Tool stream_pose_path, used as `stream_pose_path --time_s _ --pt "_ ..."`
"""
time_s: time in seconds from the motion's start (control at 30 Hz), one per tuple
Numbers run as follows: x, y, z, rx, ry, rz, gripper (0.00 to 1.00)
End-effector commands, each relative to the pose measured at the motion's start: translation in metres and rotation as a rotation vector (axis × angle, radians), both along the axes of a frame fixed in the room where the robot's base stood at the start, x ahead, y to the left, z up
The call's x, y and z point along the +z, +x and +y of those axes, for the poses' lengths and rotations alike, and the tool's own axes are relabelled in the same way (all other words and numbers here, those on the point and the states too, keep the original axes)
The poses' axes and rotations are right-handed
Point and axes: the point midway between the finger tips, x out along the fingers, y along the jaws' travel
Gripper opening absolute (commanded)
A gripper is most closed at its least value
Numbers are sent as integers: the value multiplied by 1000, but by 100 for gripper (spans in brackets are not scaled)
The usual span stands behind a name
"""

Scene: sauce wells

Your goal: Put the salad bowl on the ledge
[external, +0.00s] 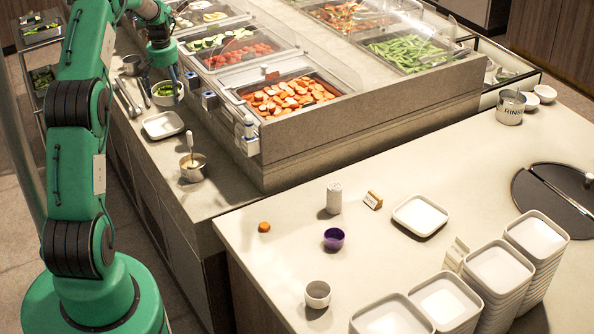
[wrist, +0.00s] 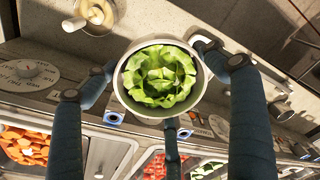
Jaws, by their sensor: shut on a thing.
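The salad bowl (external: 167,96) is a pale round bowl filled with green leaves, at the upper left beside the food wells. In the wrist view the salad bowl (wrist: 198,106) fills the middle, upright with its leaves showing. My gripper (external: 166,80) is above and around it, and its dark fingers (wrist: 160,78) are on either side of the rim, shut on the bowl. A pale stone ledge (external: 215,196) runs along the front of the wells, below the bowl. I cannot tell whether the bowl's base touches it.
A square white dish (external: 163,125) and a metal pot with a utensil (external: 193,172) stand on the ledge nearby. Tongs (external: 127,99) lie to the bowl's left. Wells of carrots (external: 288,96) and tomatoes (external: 238,54) lie to the right. Stacked white dishes (external: 498,268) stand on the front counter.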

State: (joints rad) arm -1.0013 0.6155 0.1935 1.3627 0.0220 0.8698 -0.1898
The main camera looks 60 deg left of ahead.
Motion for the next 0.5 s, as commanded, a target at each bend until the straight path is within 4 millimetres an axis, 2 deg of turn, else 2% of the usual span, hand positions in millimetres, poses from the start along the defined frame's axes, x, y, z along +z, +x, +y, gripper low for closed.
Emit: stream_pose_path --time_s 0.03,0.2,0.33,0.5 --pt "-22 -1 -1 0 -4 3 34" --pt "-76 0 0 0 -1 0 34" --pt "-103 0 0 0 0 0 34" --pt "-117 0 1 0 3 -1 34"
